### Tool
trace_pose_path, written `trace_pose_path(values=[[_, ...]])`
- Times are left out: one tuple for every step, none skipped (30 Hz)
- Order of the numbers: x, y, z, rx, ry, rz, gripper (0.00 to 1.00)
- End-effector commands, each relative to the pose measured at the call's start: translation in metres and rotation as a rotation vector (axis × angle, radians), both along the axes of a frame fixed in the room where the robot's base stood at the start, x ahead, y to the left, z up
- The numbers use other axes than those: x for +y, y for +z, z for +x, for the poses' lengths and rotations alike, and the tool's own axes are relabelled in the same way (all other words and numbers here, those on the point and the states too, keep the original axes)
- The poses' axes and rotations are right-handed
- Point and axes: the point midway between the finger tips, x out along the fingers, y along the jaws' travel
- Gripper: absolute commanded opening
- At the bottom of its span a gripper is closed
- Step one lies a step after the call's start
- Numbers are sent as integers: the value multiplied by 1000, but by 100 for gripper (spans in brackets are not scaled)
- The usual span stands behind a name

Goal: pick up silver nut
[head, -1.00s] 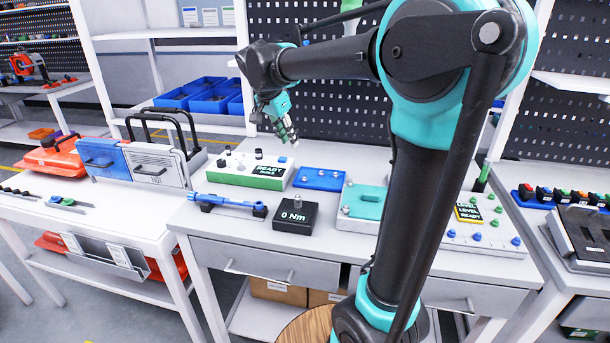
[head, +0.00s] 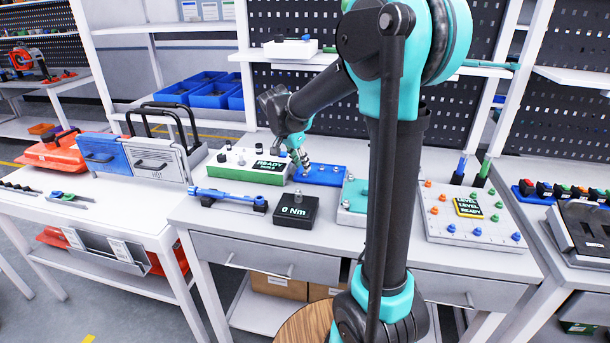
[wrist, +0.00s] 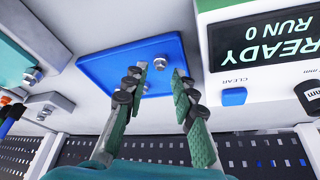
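A blue tray (head: 330,180) lies on the middle bench, between the green-and-white READY box and a teal fixture. In the wrist view, a silver nut (wrist: 160,62) sits on the blue tray (wrist: 110,62), in line with the gap between my fingertips. Another small silver piece shows partly behind my left finger. My gripper (head: 304,169) points down over the tray's left part, fingers apart and empty. It also shows in the wrist view (wrist: 163,75). I cannot tell its exact height above the nut.
The READY box (head: 248,168) stands close left of my gripper. The teal fixture (head: 354,196) with silver bolts is to the right. A black 0 Nm block (head: 296,210) and a blue torque wrench (head: 228,199) lie in front. A board with coloured knobs (head: 470,218) is farther right.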

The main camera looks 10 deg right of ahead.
Motion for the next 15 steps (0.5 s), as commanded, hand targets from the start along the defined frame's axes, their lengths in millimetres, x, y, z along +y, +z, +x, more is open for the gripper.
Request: trace_pose_path(values=[[-3,-8,3,-1,-2,0,27],[-5,-11,4,-1,-2,0,27],[-6,-16,5,-1,-2,0,27],[-7,-20,6,0,-1,0,27],[-8,-22,7,0,-1,0,27],[-9,-25,8,0,0,0,27],[-9,-27,8,0,0,0,27],[-10,-28,8,0,0,0,27],[-10,-29,8,-1,0,1,27],[-10,-29,8,-1,0,1,27],[-10,-29,8,-1,0,1,27],[-10,-29,8,-1,0,1,27],[-10,-29,8,0,0,0,27],[-10,-29,8,0,0,0,27],[-10,-29,8,0,0,0,27]])
